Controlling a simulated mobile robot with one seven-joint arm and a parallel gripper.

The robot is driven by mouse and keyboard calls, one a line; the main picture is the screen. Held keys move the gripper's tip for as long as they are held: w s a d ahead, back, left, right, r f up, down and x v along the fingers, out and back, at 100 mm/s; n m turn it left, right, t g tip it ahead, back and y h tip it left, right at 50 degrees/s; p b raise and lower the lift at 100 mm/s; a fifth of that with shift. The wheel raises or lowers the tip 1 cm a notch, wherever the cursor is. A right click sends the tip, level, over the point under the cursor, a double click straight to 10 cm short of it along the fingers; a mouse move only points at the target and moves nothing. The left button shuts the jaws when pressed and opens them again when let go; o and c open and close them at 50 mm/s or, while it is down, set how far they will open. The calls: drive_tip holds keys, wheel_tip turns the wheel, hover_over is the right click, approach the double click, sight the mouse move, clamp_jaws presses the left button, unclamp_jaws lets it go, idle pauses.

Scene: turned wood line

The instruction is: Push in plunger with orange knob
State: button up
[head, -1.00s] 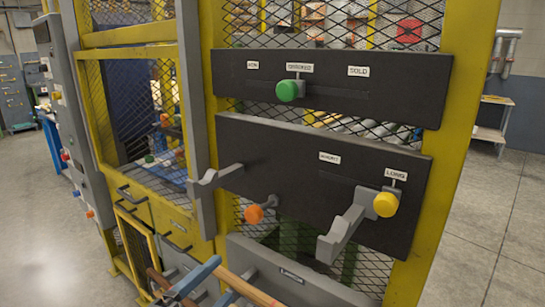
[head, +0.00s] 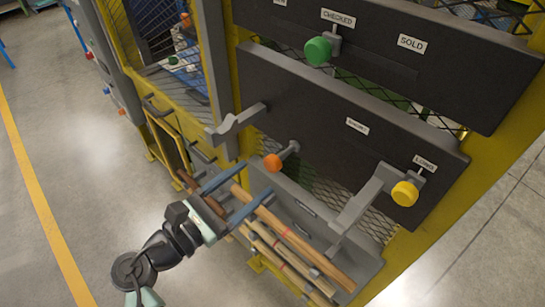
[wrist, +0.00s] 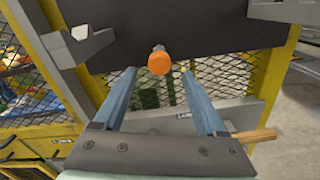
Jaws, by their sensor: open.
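The orange knob (head: 272,162) sits on the end of a grey plunger rod (head: 289,149) that stands out below the lower dark panel. It also shows in the wrist view (wrist: 160,63), just beyond and between my fingertips. My gripper (head: 258,177) is open, with its two blue fingers pointing at the knob from the near side. In the wrist view the fingers (wrist: 158,72) are apart with nothing held between them. The fingers do not appear to touch the knob.
Grey hooked arms stand out left (head: 236,125) and right (head: 352,207) of the knob. A yellow knob (head: 405,193) and a green knob (head: 318,51) are on dark panels. Wooden turned rods (head: 300,245) lie below my gripper. Open floor is at left.

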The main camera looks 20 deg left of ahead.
sight(269, 167)
drive_tip(key=x, duration=0.6)
drive_tip(key=shift+w+d+p, duration=0.1)
drive_tip(key=shift+w+p, duration=0.25)
clamp_jaws()
idle(1.1)
